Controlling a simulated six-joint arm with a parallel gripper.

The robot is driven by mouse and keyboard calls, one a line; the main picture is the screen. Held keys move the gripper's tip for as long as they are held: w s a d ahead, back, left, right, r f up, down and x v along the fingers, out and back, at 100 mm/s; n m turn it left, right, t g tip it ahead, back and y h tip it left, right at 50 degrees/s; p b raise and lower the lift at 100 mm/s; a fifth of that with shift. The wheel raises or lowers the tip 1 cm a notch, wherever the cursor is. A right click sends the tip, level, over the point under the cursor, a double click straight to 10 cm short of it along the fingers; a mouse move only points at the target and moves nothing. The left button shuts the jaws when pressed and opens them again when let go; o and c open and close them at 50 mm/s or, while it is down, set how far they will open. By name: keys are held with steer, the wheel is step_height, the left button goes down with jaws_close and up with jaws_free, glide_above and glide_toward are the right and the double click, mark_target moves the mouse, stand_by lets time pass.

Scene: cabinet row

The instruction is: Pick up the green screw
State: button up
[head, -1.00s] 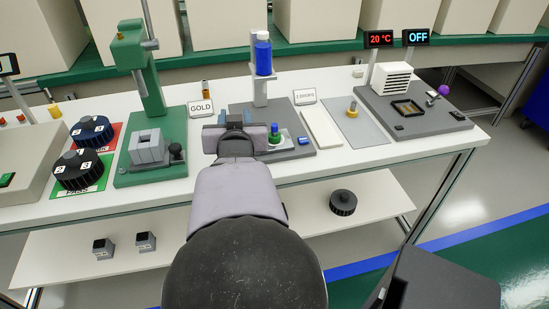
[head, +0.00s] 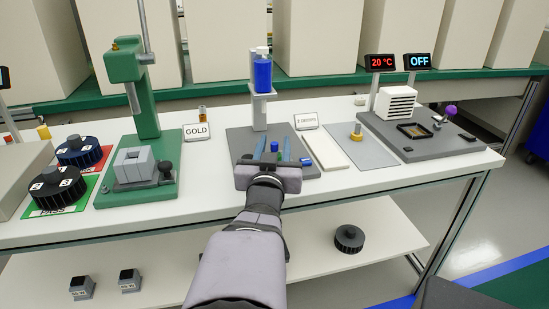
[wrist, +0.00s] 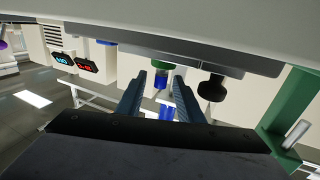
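The only screw-like green piece I see is a small round green part with a blue upright top; I cannot tell for certain that it is the green screw. In the wrist view the green part (wrist: 162,64) lies ahead, between the fingertips, with its blue part (wrist: 160,82) attached. In the head view the blue top (head: 275,147) shows between the fingers, and the green is mostly hidden. My gripper (head: 274,142) is open and empty, with a finger on either side of this piece; it also shows in the wrist view (wrist: 160,75). I see no contact.
A blue bottle (head: 262,73) on a grey stand (head: 260,108) rises behind the piece. A small blue part (head: 306,161) lies to its right, beside a white plate (head: 321,149). A green press (head: 145,95) stands to the left.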

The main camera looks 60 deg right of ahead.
mark_target(275, 143)
steer(key=shift+w+d+f+b, duration=0.25)
steer(key=shift+w+d+b, duration=0.1)
steer(key=shift+d+b, duration=0.3)
steer(key=shift+r+x, duration=0.2)
steer(key=shift+x, duration=1.25)
jaws_close()
